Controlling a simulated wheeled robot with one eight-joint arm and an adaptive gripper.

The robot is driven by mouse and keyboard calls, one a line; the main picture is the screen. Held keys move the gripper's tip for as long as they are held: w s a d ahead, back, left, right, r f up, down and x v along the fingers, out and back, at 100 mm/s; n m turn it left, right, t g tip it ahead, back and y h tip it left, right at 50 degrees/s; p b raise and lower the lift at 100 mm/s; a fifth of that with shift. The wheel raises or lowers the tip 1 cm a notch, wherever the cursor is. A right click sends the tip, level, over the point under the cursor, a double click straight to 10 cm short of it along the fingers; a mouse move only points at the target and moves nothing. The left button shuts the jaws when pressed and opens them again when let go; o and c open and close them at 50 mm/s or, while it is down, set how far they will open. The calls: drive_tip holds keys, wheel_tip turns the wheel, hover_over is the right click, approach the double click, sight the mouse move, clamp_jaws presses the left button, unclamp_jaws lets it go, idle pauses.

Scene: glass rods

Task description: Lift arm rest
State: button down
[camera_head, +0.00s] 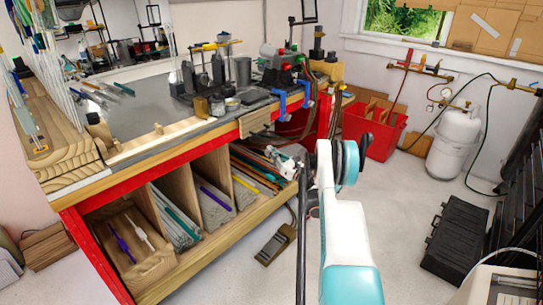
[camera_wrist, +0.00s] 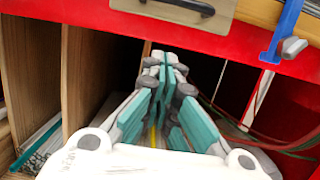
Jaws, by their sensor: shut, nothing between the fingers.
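My gripper (camera_head: 284,160) is shut with nothing in it, in front of the bench's lower compartments. In the wrist view its teal-padded fingers (camera_wrist: 164,72) meet below the red bench edge. Which part is the arm rest is not certain. A wooden block (camera_head: 256,122) sits at the bench's front edge, above and left of my gripper. In the wrist view a wooden piece with a grey handle-like strip (camera_wrist: 185,5) shows at the top, above the fingertips. Two blue brackets (camera_head: 280,105) clamp on the edge to its right; one shows in the wrist view (camera_wrist: 287,24). My gripper is apart from all of these.
The red-edged bench (camera_head: 170,155) carries tools and torches. Wooden dividers (camera_wrist: 78,75) separate compartments of glass rods below. A red bin (camera_head: 376,132) and a white gas tank (camera_head: 455,140) stand at the back right. A pedal (camera_head: 275,245) lies on open floor.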

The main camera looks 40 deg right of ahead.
sight(259, 124)
drive_tip(key=d+b+x, duration=0.1)
drive_tip(key=b+x, duration=0.1)
drive_tip(key=x, duration=0.5)
drive_tip(key=shift+s+a+r+b, duration=0.2)
drive_tip(key=shift+s+r, duration=0.15)
drive_tip(key=shift+r, duration=0.2)
drive_tip(key=shift+s+a+r+b, duration=0.1)
drive_tip(key=shift+s+r+b, duration=0.2)
drive_tip(key=shift+r, duration=0.25)
drive_tip(key=shift+s+a+r+b, duration=0.1)
drive_tip(key=shift+s+r+b, duration=0.05)
drive_tip(key=shift+s+r, duration=0.35)
drive_tip(key=shift+w+r, duration=0.1)
drive_tip(key=shift+s+r+g+p, duration=0.2)
drive_tip(key=shift+s+g+p, duration=0.1)
drive_tip(key=shift+g+p, duration=0.35)
drive_tip(key=shift+s+d+r+g+p, duration=0.1)
drive_tip(key=shift+s+r+g+p, duration=0.15)
drive_tip(key=shift+s+g+p, duration=0.35)
